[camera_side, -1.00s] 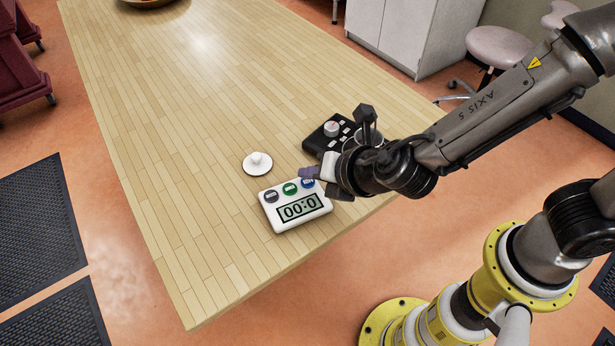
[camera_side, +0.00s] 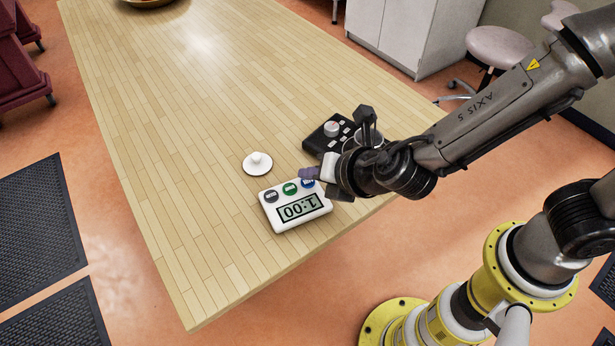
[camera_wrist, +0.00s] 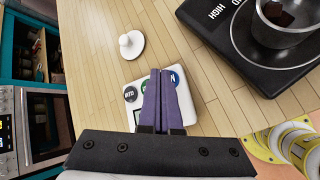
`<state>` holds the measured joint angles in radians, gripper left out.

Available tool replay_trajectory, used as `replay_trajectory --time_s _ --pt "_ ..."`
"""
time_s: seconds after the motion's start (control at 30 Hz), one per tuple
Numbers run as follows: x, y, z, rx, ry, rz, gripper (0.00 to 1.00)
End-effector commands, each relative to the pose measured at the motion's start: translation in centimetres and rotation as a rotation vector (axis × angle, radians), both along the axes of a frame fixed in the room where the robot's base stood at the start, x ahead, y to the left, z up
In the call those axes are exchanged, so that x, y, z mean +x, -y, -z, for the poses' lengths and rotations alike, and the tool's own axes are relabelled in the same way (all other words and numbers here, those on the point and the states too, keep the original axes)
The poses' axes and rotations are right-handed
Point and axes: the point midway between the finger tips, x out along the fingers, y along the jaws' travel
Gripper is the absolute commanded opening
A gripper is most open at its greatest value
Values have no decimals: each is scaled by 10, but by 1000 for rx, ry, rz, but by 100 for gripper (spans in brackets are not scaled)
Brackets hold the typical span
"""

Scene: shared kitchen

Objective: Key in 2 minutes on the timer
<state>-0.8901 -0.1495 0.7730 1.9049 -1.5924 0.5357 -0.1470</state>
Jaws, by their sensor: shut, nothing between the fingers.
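The white timer (camera_side: 272,217) lies on the table near its front edge. Its display (camera_side: 299,208) reads 1:00, upside down in the side view. It has a dark grey button (camera_side: 271,196), a green button (camera_side: 290,188) and a blue button (camera_side: 308,183). My gripper (camera_side: 307,173) is shut and empty, its purple fingertips right at the blue button. In the wrist view, the fingers (camera_wrist: 161,74) cover part of the green button and the edge of the blue button (camera_wrist: 174,78). I cannot tell whether the tips touch the blue button.
A white disc with a knob (camera_side: 257,164) lies behind the timer. A black hotplate (camera_side: 322,142) with a dial stands close behind my gripper, carrying a glass pot (camera_wrist: 285,32) with dark pieces inside. The table's left side and far part are mostly clear.

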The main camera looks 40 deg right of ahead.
Motion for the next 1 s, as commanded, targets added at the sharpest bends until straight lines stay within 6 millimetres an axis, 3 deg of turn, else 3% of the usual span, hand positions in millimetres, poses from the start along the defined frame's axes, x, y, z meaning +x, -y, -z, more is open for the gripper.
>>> replay_trajectory --time_s 0.57,1.0 --pt "0 0 -14 2 1 1 0" --pt "0 0 -53 2 3 2 0"
